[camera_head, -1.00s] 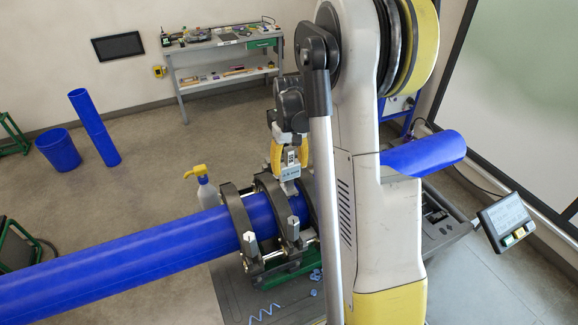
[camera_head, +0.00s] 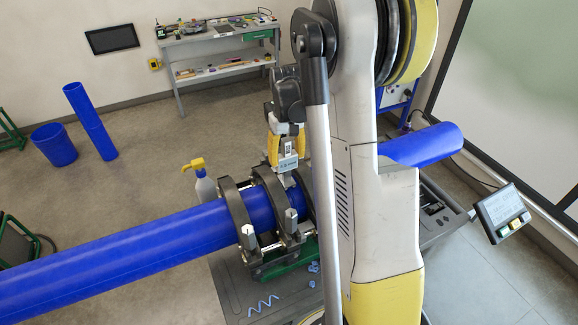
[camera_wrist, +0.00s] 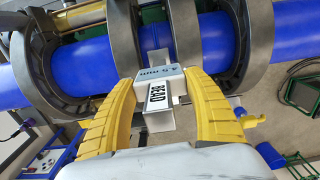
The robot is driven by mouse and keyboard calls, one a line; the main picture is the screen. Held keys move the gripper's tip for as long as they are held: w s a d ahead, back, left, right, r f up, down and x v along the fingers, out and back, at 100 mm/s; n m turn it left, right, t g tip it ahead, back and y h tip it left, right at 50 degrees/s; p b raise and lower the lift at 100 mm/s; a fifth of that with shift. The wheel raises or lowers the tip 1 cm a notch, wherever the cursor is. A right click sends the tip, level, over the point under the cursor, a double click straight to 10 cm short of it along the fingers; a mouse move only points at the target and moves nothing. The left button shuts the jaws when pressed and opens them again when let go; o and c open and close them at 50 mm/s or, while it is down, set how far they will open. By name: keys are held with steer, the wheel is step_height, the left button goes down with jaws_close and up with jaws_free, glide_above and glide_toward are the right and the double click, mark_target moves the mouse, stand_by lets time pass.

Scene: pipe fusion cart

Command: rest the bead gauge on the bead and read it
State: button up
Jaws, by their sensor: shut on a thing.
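My gripper (camera_wrist: 163,82) is shut on the bead gauge (camera_wrist: 160,92), a pale block marked "BEAD" and "4.5 mm", held between its yellow fingers. In the head view my gripper (camera_head: 287,150) points down with the gauge (camera_head: 288,164) over the blue pipe (camera_head: 130,245), beside the dark clamp rings. In the wrist view the gauge's far end reaches over the pipe (camera_wrist: 210,50) between two rings.
Dark clamp rings (camera_head: 237,215) surround the pipe close to my gripper. A spray bottle (camera_head: 204,188) stands behind the pipe. A control panel (camera_head: 502,212) is at the right. Blue shavings (camera_head: 262,304) lie on the cart. A workbench (camera_head: 220,50) stands at the back wall.

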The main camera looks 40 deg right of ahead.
mark_target(287, 140)
steer(key=shift+r+p, duration=1.5)
steer(key=shift+r, duration=1.65)
